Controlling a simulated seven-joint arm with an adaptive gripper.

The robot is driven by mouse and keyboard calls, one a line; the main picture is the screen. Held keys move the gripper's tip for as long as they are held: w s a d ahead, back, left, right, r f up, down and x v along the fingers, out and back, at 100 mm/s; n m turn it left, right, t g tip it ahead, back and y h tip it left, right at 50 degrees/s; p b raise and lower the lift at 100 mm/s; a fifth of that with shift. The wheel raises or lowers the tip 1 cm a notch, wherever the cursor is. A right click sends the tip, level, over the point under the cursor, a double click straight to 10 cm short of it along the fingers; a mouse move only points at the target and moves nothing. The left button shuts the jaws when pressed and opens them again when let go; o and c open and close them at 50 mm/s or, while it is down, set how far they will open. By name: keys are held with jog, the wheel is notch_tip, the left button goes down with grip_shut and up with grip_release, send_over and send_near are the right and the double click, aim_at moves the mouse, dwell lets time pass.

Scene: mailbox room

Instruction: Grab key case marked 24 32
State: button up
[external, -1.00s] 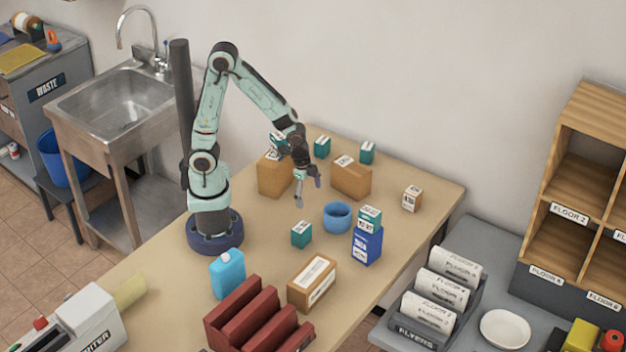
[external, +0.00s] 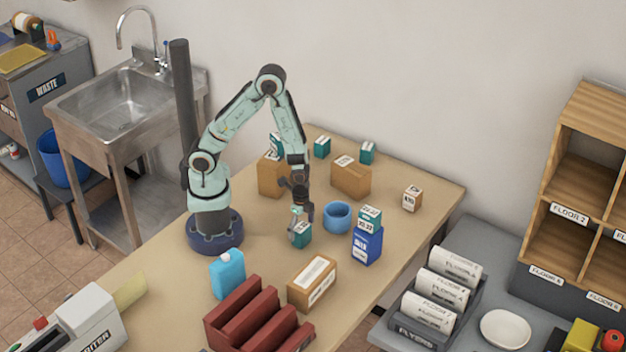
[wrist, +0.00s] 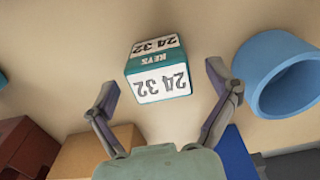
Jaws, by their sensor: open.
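The key case (wrist: 159,68) is a small teal and white box. In the wrist view its label reads "24 32" and "KEYS", upside down. In the external view the teal key case (external: 301,235) stands on the table, left of the blue bowl. My gripper (external: 302,216) is just above it and overlaps its top in that view. In the wrist view my gripper (wrist: 160,82) is open and empty, its fingers spread to either side of the box's lower part. I cannot tell whether a finger touches it.
The blue bowl (external: 337,216) is close on the right. A teal box (external: 369,217) sits on a blue box (external: 367,246). A cardboard box (external: 312,282) and red rack (external: 250,318) stand in front. Several boxes are behind.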

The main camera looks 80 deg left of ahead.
jog(key=c, duration=1.3)
